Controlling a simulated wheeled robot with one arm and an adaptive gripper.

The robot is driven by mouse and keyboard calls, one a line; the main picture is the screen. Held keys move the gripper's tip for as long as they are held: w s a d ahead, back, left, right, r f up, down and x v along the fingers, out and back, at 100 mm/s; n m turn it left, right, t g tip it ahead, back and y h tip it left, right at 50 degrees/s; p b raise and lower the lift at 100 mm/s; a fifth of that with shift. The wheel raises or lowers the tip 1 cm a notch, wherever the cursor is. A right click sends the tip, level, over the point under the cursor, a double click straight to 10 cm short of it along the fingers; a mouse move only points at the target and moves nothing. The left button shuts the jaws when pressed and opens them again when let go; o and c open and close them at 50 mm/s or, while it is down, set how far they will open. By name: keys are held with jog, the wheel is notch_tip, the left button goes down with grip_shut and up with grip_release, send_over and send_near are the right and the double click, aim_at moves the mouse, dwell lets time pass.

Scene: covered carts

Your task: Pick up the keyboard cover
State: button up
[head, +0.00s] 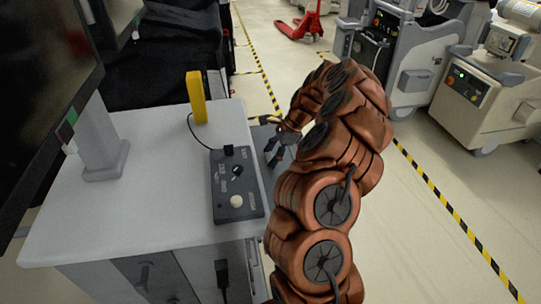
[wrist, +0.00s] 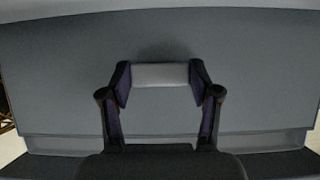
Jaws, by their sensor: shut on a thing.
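The keyboard cover (wrist: 60,75) appears to be the wide flat grey panel that fills most of the wrist view. A lighter grey bar (wrist: 160,75) stands out at its middle, like a handle. My gripper (wrist: 160,82) is shut on this bar, one finger pad against each end. In the head view my gripper (head: 274,152) is at the right side of the white cart (head: 110,215), just past the control box. A bit of grey surface (head: 264,135) shows beside it there. My arm hides most of the rest, so I cannot tell whether the cover is raised.
On the cart stand a black control box (head: 235,183) with knobs, a yellow block (head: 196,97) and a monitor (head: 40,90) at left. Grey machines (head: 405,50) stand at the back right. Open floor (head: 450,180) with striped tape lies to the right.

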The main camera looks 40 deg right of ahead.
jog(key=shift+c, duration=0.6)
jog(key=shift+s+r+p, duration=0.1)
jog(key=shift+r+p, duration=0.4)
jog(key=shift+r, duration=0.6)
jog(key=shift+s+d, duration=0.4)
jog(key=shift+d, duration=0.45)
jog(key=shift+s+d, duration=0.35)
jog(key=shift+d, duration=0.45)
notch_tip(320, 180, up, 9)
jog(key=p, duration=0.3)
dwell(3.7)
